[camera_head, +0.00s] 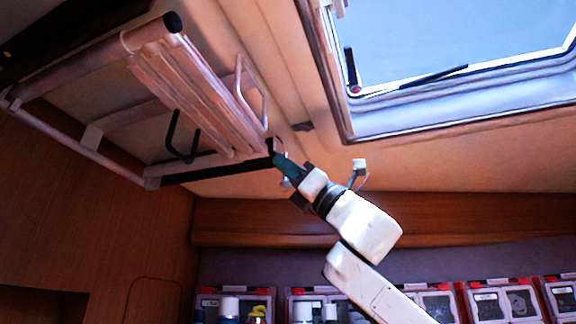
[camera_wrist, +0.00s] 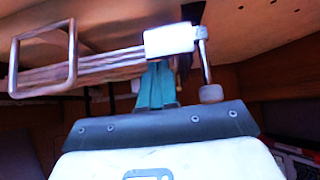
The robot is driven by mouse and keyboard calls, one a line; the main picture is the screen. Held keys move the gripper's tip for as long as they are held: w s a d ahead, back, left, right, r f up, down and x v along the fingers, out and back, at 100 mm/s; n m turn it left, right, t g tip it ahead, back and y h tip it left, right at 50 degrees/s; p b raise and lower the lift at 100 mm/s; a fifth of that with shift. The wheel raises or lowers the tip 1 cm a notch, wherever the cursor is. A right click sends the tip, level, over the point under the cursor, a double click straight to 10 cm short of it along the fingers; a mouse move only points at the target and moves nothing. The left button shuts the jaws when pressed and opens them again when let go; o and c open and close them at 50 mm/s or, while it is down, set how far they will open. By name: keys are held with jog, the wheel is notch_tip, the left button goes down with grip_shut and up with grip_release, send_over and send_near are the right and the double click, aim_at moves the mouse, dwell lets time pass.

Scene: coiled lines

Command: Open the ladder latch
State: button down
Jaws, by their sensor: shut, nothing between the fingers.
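The folded ladder (camera_head: 195,90) hangs under the ceiling at upper left in the head view, its pale rails bundled together. In the wrist view its rails (camera_wrist: 100,72) run to a white end block (camera_wrist: 170,40). A metal rod with a rounded knob (camera_wrist: 211,93) hangs from the block's right end; it looks like the latch, but I cannot be sure. My gripper (camera_head: 279,157), with teal fingers, is shut and empty at the ladder's near end. In the wrist view the fingertips (camera_wrist: 157,68) are just below the block, left of the rod. Whether they touch is unclear.
A roof window (camera_head: 460,60) fills the upper right. A wire loop (camera_head: 252,92) and a black hook (camera_head: 180,140) stick out from the ladder. A wooden ledge (camera_head: 400,210) runs behind my arm, above several bins (camera_head: 490,303). The space right of my gripper is open.

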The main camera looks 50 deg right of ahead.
jog(key=shift+a+r, duration=0.1)
jog(key=shift+r, duration=0.2)
jog(key=m+h, duration=0.2)
jog(key=shift+s+a+r+m+t+h, duration=0.1)
jog(key=shift+a+r+m+t+h, duration=0.2)
jog(key=shift+t, duration=0.1)
jog(key=shift+s+a+r+m+h, duration=0.1)
jog(key=shift+a+r+m+h, duration=0.05)
jog(key=shift+r+m+h, duration=0.3)
jog(key=shift+f, duration=0.1)
